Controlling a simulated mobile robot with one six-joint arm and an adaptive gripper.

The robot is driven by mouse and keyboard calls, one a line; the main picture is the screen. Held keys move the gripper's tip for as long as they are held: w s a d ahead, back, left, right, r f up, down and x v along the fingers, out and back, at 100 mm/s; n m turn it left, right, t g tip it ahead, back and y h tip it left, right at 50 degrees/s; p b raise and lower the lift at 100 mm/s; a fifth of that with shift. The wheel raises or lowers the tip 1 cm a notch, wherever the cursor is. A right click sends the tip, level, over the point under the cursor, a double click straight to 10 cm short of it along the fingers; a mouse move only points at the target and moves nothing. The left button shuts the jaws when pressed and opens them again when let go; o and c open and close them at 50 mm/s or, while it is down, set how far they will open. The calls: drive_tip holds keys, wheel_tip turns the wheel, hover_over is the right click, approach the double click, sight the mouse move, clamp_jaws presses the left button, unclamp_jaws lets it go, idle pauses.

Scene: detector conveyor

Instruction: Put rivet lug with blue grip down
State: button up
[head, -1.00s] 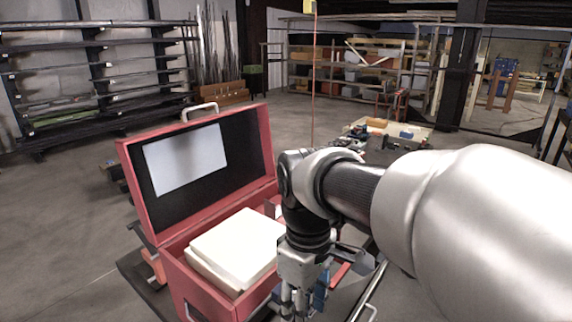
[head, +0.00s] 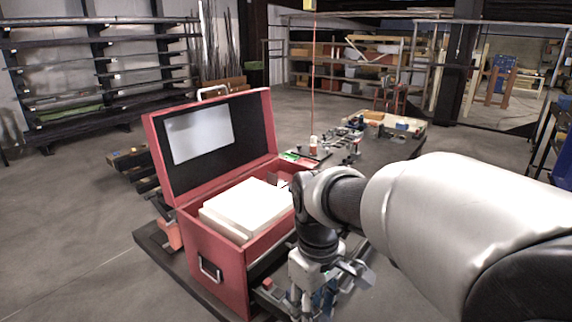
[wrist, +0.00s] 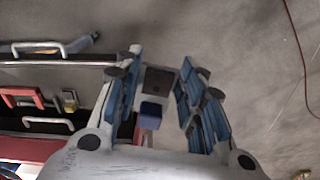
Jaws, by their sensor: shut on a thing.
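In the wrist view my gripper (wrist: 160,92) has its two blue-padded fingers on either side of the rivet lug (wrist: 158,79). In the head view my gripper (head: 318,298) hangs down just right of the red case, near the lower edge. A grey metal part of the lug (head: 356,272) sticks out to its right. The fingertips and the blue grip are hard to make out there.
The open red case (head: 222,280) holds stacked white blocks (head: 245,207), its lid standing up at the back. Behind it a dark bench (head: 383,151) carries small parts and trays. In the wrist view, metal handles (wrist: 50,47) and a red part lie at the left.

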drive_tip(key=w+d+f+m+b, duration=0.1)
drive_tip(key=d+f+m+b, duration=0.2)
drive_tip(key=f, duration=0.9)
drive_tip(key=w+d+f+m+b, duration=0.2)
drive_tip(key=d+f+m+b, duration=0.2)
drive_tip(key=f, duration=0.8)
drive_tip(key=shift+d+m, duration=0.6)
drive_tip(key=shift+d, duration=0.4)
